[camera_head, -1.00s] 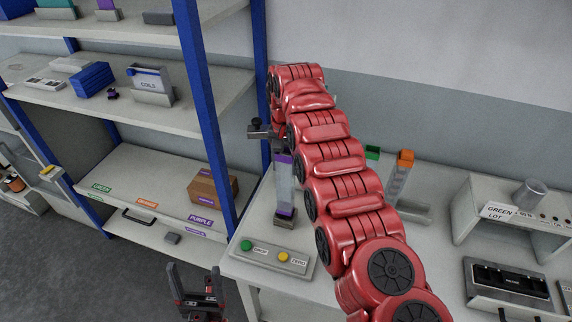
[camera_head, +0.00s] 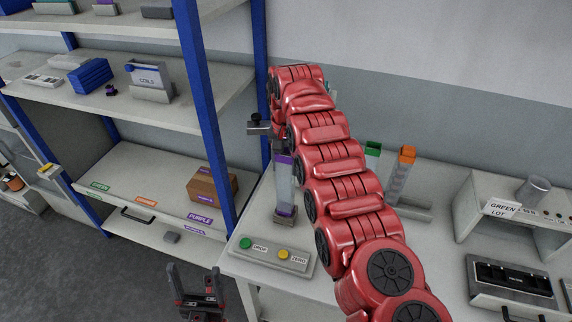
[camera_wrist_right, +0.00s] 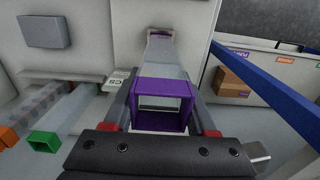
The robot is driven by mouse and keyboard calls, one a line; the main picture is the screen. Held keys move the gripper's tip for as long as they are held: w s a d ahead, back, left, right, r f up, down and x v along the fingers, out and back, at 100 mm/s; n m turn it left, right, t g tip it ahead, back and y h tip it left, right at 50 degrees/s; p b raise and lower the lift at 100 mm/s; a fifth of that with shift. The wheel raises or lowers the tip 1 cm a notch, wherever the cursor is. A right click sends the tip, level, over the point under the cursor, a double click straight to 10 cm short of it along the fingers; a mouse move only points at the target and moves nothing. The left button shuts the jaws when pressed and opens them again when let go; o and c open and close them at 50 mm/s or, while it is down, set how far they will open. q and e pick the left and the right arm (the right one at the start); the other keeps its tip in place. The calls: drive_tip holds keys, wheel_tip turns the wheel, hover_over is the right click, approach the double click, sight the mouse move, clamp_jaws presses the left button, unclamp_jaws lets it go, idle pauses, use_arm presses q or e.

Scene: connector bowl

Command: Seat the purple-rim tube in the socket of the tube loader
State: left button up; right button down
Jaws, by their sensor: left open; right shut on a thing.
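The purple-rim tube (camera_head: 284,186) is a clear, square, upright tube, with purple at its lower end too. My right gripper (camera_wrist_right: 163,125) is shut on it just below the purple rim (camera_wrist_right: 163,92). In the head view my red right arm hides most of that gripper. The tube's lower end is at the small grey socket (camera_head: 284,219) of the tube loader (camera_head: 262,256), behind the green and yellow buttons. I cannot tell how deep it sits in the socket. My left gripper (camera_head: 196,292) is open and empty, low in front of the shelf.
A green-rim tube (camera_head: 372,150) and an orange-rim tube (camera_head: 406,156) stand on the bench right of my arm. The blue-post shelf (camera_head: 215,130) rises close on the left, with a cardboard box (camera_head: 207,188).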

drive_tip(key=shift+f+b, duration=1.7)
drive_tip(key=shift+f, duration=0.3)
drive_tip(key=shift+c, duration=0.6)
unclamp_jaws()
drive_tip(key=shift+r, duration=0.1)
drive_tip(key=shift+r, duration=0.1)
wheel_tip(320, 180, up, 17)
drive_tip(key=p, duration=1.5)
drive_tip(key=shift+p, duration=0.4)
drive_tip(key=shift+s, duration=0.1)
